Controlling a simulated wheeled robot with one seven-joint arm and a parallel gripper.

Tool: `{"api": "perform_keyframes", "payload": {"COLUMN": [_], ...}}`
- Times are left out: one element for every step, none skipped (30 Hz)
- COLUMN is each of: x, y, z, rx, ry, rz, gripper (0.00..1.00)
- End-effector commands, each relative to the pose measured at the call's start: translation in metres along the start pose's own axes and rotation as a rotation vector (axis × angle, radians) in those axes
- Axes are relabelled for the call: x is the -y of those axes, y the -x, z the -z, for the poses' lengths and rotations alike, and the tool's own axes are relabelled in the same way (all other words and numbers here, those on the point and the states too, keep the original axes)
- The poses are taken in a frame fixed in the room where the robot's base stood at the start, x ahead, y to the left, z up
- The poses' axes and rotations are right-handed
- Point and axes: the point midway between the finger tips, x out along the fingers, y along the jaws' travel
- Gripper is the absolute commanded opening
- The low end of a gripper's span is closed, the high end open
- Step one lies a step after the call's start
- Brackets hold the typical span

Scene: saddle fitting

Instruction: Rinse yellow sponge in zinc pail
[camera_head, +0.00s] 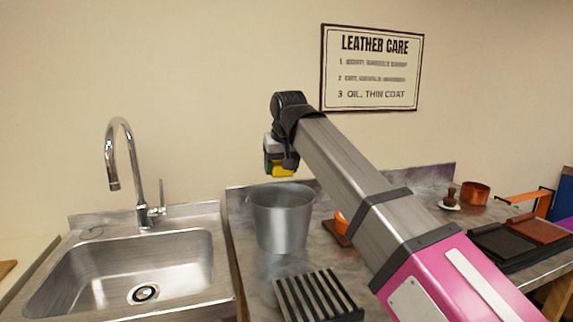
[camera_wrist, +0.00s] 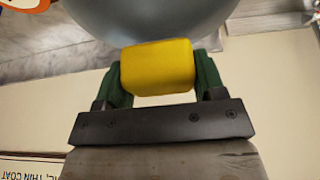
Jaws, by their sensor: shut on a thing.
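The yellow sponge (camera_head: 283,171) is between the fingers of my gripper (camera_head: 281,165), above the zinc pail (camera_head: 283,222). In the wrist view the sponge (camera_wrist: 158,68) is gripped between two green fingers of my gripper (camera_wrist: 158,75). The grey rounded side of the pail (camera_wrist: 150,20) shows beyond it. The pail stands upright on the counter, right of the sink. The sponge appears to be over the pail's rim or opening, clear of it. The inside of the pail is mostly hidden, so I cannot see any water.
A steel sink (camera_head: 125,275) with a tall faucet (camera_head: 125,160) is at left. A slatted rack (camera_head: 318,297) lies in front of the pail. A copper pot (camera_head: 475,194) and dark trays (camera_head: 505,243) stand at right.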

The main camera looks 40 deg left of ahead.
Motion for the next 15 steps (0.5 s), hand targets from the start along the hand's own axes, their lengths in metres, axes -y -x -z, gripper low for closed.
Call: {"api": "perform_keyframes", "payload": {"x": [0.0,0.0,0.0,0.0,0.0,0.0,0.0,0.0,0.0,0.0,0.0,0.0,0.0,0.0,0.0], "y": [-0.004,-0.006,-0.009,-0.011,-0.014,-0.017,-0.019,-0.022,-0.025,-0.028,-0.03,-0.033,-0.035,-0.037,-0.04], "z": [-0.002,-0.003,-0.004,-0.005,-0.006,-0.008,-0.009,-0.01,-0.011,-0.012,-0.013,-0.015,-0.015,-0.016,-0.018], "rx": [0.001,0.001,0.0,0.0,0.0,0.0,0.0,0.0,0.001,0.001,0.001,0.001,0.0,0.0,0.0], "ry": [0.0,0.0,0.0,0.0,0.0,0.0,0.0,0.0,0.0,0.0,0.0,0.0,0.0,0.0,0.0], "rz": [0.0,0.0,0.0,0.0,0.0,0.001,0.001,0.001,0.0,0.0,0.0,0.001,0.001,0.001,0.001], "gripper": [0.44,0.44,0.44,0.44,0.44,0.44,0.44,0.44,0.44,0.44,0.44,0.44,0.44,0.44,0.44]}}
